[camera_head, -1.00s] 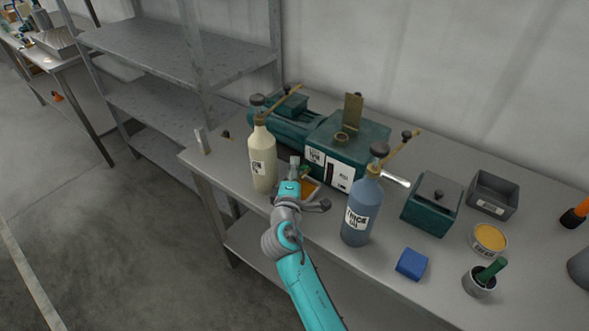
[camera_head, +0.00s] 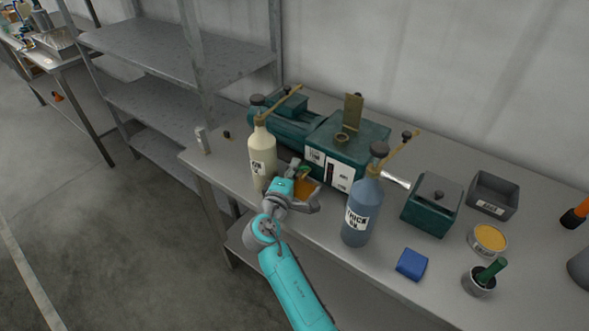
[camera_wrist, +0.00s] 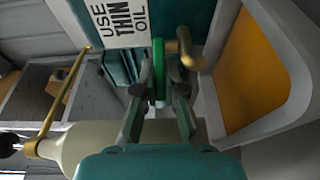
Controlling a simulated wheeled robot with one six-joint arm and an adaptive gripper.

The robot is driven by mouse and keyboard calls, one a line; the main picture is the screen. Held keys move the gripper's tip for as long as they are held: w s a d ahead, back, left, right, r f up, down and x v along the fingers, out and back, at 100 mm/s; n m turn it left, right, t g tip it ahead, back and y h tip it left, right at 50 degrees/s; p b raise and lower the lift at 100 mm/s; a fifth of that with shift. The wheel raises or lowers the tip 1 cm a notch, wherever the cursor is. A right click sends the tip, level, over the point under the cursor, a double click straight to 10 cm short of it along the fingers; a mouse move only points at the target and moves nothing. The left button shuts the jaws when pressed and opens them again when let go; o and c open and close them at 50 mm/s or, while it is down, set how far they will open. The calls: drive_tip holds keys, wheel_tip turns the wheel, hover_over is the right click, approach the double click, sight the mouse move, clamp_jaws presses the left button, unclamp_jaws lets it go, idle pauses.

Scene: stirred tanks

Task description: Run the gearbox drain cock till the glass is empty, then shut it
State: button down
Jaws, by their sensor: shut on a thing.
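The teal gearbox (camera_head: 352,140) stands on the bench, with its "USE THIN OIL" label (camera_wrist: 118,18) close in the wrist view. A green cock handle (camera_wrist: 158,68) sits beside a bent brass spout (camera_wrist: 187,48). My gripper (camera_wrist: 158,92) is shut on the green handle; its fingers lie either side of it. The gripper (camera_head: 301,172) also shows low at the gearbox front in the head view. A pale tray (camera_wrist: 232,30) with amber oil is right of the spout. A white plate with a dark strip (camera_head: 340,173) is on the gearbox front; I cannot read a level there.
A cream bottle (camera_head: 262,160) stands close left of my gripper and a blue "THICK OIL" bottle (camera_head: 361,211) to its right.

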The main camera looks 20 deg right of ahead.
drive_tip(key=shift+w+d+m+g+h, duration=0.1)
drive_tip(key=shift+w+m+g+h, duration=0.15)
drive_tip(key=shift+m+g+h, duration=0.9)
drive_tip(key=c, duration=1.2)
unclamp_jaws()
drive_tip(key=shift+c, duration=0.2)
drive_tip(key=v, duration=1.2)
drive_tip(key=shift+f, duration=0.15)
